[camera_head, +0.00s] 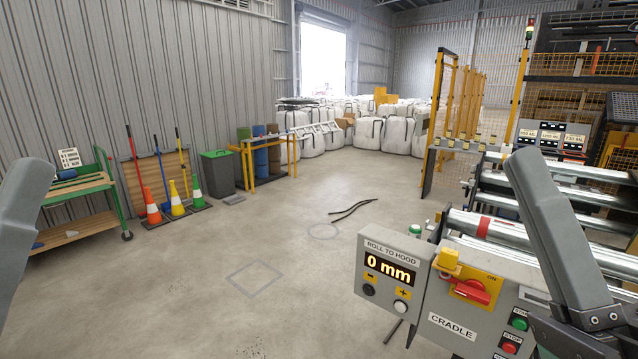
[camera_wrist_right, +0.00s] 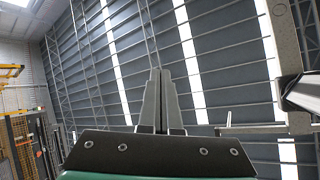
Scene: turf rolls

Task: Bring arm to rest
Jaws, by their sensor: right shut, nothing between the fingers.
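My right gripper (camera_wrist_right: 158,74) points up toward the roof in the right wrist view. Its two grey fingers are pressed together with nothing between them. In the head view, a grey link of my right arm rises at the right, in front of the machine with the cradle panel (camera_head: 452,321). My left arm shows only as a grey link at the left edge of the head view; its gripper is out of the picture.
The panel display (camera_head: 388,270) reads 0 mm, beside a red switch (camera_head: 474,291). Metal rollers (camera_head: 490,226) lie behind it. A green cart (camera_head: 85,190), cones (camera_head: 176,200) and white bulk bags (camera_head: 398,134) stand farther off. The middle floor is mostly clear, with a black strip.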

